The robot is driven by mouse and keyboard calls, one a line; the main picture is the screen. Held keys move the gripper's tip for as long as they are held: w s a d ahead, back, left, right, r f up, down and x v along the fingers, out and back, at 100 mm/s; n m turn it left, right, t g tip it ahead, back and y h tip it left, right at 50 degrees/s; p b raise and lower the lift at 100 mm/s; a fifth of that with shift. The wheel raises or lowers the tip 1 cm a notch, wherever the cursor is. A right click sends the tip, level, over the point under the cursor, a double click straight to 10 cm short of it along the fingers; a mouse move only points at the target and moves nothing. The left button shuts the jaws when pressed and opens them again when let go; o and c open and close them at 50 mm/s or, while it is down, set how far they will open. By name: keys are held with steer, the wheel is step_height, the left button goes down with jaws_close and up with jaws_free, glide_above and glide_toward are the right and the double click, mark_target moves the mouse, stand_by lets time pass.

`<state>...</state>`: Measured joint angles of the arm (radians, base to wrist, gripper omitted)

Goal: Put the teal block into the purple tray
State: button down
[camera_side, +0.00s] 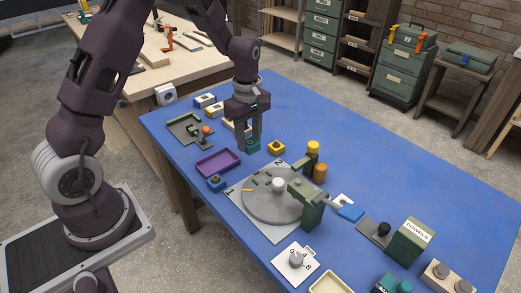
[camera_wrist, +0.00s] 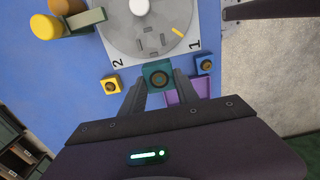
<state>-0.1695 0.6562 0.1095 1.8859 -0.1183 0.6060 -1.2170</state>
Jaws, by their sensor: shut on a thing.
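The teal block (camera_side: 253,145) is between the fingertips of my gripper (camera_side: 252,143) at the middle of the blue table. I cannot tell whether the block touches the table. The purple tray (camera_side: 218,163) lies left of the block in the side view and looks empty. In the wrist view the purple tray (camera_wrist: 186,91) is right of the block, partly hidden by a finger.
A yellow block (camera_side: 276,148) and a blue block (camera_side: 216,182) stand near the tray and gripper. A grey turntable (camera_side: 272,202) on a white plate with a green post (camera_side: 308,205) is in front. A grey-green tray (camera_side: 183,127) lies at the back left.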

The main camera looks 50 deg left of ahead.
steer(key=s+a+f, duration=0.2)
steer(key=s+a, duration=0.3)
steer(key=a, duration=0.5)
steer(key=shift+a+f, duration=0.25)
steer(key=shift+f, duration=3.8)
steer(key=c, duration=0.8)
jaws_free()
